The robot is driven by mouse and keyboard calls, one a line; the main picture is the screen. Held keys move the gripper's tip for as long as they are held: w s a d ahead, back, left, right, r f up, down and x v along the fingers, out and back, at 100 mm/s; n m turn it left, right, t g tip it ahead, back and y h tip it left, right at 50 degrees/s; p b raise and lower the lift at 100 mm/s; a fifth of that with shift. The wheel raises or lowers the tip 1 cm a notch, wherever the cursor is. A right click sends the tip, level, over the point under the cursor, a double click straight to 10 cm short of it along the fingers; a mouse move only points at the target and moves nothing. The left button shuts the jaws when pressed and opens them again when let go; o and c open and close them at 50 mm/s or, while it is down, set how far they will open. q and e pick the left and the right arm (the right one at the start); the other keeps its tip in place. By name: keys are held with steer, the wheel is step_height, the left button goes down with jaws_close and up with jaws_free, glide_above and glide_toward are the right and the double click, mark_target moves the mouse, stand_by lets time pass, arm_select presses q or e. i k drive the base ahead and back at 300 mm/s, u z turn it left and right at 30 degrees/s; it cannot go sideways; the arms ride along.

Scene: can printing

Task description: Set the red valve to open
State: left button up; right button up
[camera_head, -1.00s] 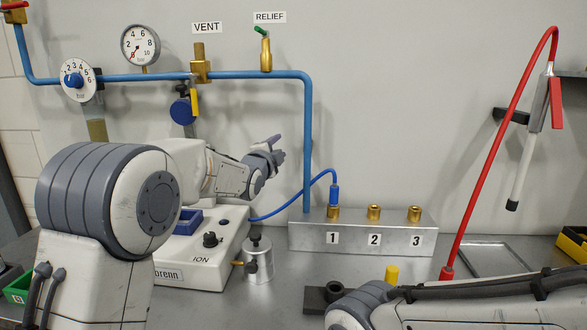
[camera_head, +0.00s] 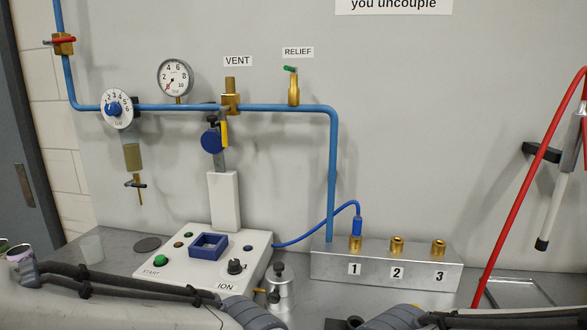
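The red valve (camera_head: 61,41) is at the upper left of the head view. It has a brass body on the vertical part of the blue pipe (camera_head: 68,80). Its red handle lies roughly level, crosswise to the pipe. Parts of my arms show along the bottom edge, well below the valve. Neither of my grippers is in view. Nothing touches the valve.
A white regulator dial (camera_head: 117,109) and a pressure gauge (camera_head: 175,77), its needle near zero, are right of the valve. The VENT fitting (camera_head: 231,103) and RELIEF valve (camera_head: 293,88) follow along the pipe. A printing machine (camera_head: 190,268) and metal manifold (camera_head: 385,268) stand below.

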mark_target(54, 42)
steer(key=u, duration=1.3)
